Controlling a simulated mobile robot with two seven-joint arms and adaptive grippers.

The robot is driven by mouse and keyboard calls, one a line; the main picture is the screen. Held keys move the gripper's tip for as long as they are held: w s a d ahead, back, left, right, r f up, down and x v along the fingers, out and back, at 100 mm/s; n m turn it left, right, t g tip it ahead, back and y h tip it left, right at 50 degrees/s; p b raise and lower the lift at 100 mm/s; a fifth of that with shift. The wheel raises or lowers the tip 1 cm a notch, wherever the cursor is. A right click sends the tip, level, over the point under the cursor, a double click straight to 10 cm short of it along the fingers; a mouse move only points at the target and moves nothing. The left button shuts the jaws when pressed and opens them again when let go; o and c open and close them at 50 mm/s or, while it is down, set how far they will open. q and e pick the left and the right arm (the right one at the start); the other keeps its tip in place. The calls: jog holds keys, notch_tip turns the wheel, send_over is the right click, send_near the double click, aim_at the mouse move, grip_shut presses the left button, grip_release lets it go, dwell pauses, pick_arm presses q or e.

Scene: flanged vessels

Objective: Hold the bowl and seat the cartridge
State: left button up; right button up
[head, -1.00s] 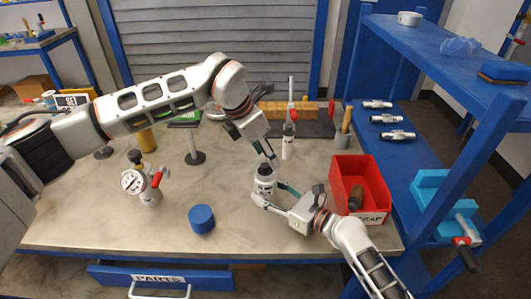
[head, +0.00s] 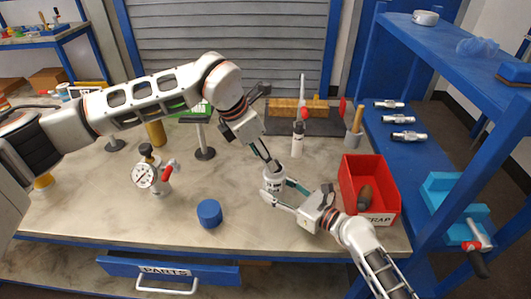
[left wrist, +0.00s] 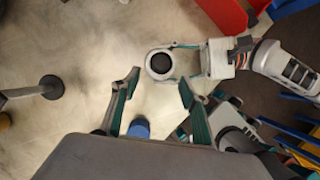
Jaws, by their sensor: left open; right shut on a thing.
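The bowl (head: 273,183) is a small white, round vessel with dark lettering, standing upright near the middle of the bench. My right gripper (head: 279,192) is shut on it from the right side. In the left wrist view the bowl (left wrist: 149,66) shows from above as a pale ring with a dark round centre. I cannot tell whether that centre is a cartridge or the empty inside. My left gripper (head: 271,158) is just above the bowl, pointing down. In the left wrist view its fingers (left wrist: 158,88) are spread apart with nothing between them. No cartridge can be made out for certain.
A blue cylinder (head: 209,213) stands front left of the bowl. A pressure gauge with red handle (head: 147,175) and a round-based stand (head: 204,153) are at left. A white bottle with red part (head: 298,140) stands behind. A red scrap bin (head: 350,198) is close at right.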

jog(key=o, duration=1.1)
jog(key=shift+c, duration=0.2)
